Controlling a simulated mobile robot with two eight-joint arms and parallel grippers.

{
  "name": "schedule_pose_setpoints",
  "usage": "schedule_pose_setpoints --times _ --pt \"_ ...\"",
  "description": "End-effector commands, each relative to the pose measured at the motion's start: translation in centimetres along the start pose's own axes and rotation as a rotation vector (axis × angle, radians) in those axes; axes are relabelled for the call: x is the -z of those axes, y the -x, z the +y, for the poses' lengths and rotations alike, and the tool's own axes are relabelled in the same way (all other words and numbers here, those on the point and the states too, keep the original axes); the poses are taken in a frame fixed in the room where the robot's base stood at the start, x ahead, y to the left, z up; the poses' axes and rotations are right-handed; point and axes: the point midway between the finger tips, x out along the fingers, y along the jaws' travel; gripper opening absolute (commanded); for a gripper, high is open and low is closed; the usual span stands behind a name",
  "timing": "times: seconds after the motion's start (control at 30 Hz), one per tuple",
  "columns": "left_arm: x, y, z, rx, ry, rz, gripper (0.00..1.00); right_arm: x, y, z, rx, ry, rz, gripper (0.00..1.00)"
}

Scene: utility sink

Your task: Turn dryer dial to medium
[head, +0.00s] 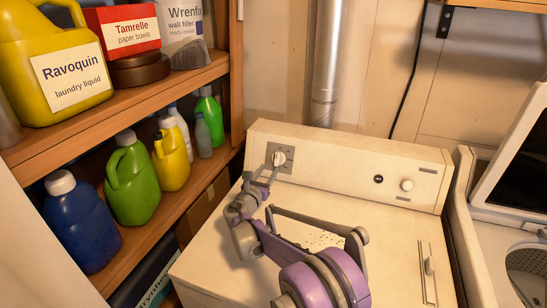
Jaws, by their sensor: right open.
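The dryer (360,185) stands in the middle of the head view, with a raised control panel at its back. The dial (279,158) is a light knob on a grey square plate at the panel's left end. My right gripper (263,175) is open, with its fingers just in front of and below the dial. One fingertip is at or very near the dial; I cannot tell whether it touches. The dial's markings are too small to read, so its setting is unclear. My left gripper is not in view.
Wooden shelves on the left hold a yellow Ravoquin jug (60,65), a red Tamrelle box (125,35) and several bottles. An open-lidded washer (490,240) stands at right. A metal duct (328,60) rises behind.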

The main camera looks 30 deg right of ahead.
Motion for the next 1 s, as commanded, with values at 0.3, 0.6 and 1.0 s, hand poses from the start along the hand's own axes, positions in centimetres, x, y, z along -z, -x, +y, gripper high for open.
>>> schedule_pose_setpoints --times 0.3,0.6,1.0 --pt "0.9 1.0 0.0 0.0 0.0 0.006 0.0 -0.2 -6.0 0.0 0.002 -0.002 -0.001 0.5" --pt "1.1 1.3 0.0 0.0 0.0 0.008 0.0 -0.1 -8.2 0.0 0.0 -0.002 0.0 0.5" --pt "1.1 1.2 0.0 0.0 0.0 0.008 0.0 0.0 -8.2 0.0 0.0 -0.002 0.001 0.19"
